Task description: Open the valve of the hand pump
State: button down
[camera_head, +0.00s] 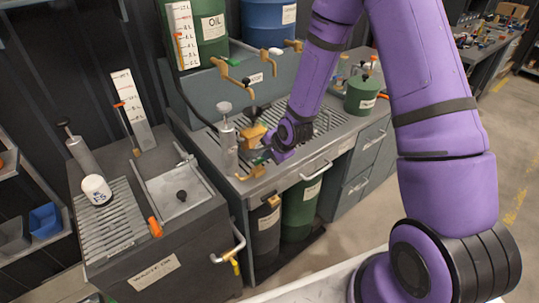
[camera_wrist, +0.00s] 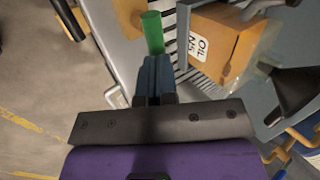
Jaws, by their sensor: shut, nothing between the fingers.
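The hand pump (camera_head: 228,145) is an upright grey cylinder with a knob on top, at the left end of the grated bench. A brass spout (camera_head: 250,173) sticks out near its foot. A green handle, which looks like the valve's, shows in the wrist view (camera_wrist: 152,33) beside a tan brass part (camera_wrist: 129,14). My gripper (camera_wrist: 154,62) is shut and empty, its fingertips just short of the green handle; whether they touch cannot be told. In the head view my purple wrist hides part of this area.
An orange oil can (camera_head: 252,136) with a label stands on the grate behind the handle, with a black funnel (camera_wrist: 289,92) beside it. A green canister (camera_head: 361,95) stands farther right. Brass taps (camera_head: 229,74) stick out above. A second cabinet (camera_head: 150,230) stands left.

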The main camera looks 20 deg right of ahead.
jog(key=shift+w, duration=0.15)
jog(key=n, duration=0.1)
jog(key=n+y, duration=0.1)
jog(key=n, duration=0.1)
jog(key=shift+w+d+g+y, duration=0.1)
jog(key=shift+w+g+y, duration=0.2)
jog(key=shift+w+g, duration=0.1)
jog(key=n, duration=0.1)
jog(key=n+g+y, duration=0.1)
jog(key=w+n, duration=0.1)
jog(key=n, duration=0.1)
jog(key=shift+w+a+g+y, duration=0.1)
jog(key=shift+a+g+y, duration=0.2)
jog(key=shift+g, duration=0.1)
jog(key=n+g, duration=0.1)
jog(key=n, duration=0.1)
jog(key=w+n+g, duration=0.1)
jog(key=shift+a+n+y, duration=0.4)
jog(key=n, duration=0.1)
jog(key=n+g, duration=0.1)
jog(key=a+n+g, duration=0.1)
jog(key=shift+w+n, duration=0.25)
jog(key=shift+n, duration=0.15)
jog(key=shift+s, duration=0.1)
jog(key=shift+s+a, duration=0.15)
jog(key=shift+s, duration=0.55)
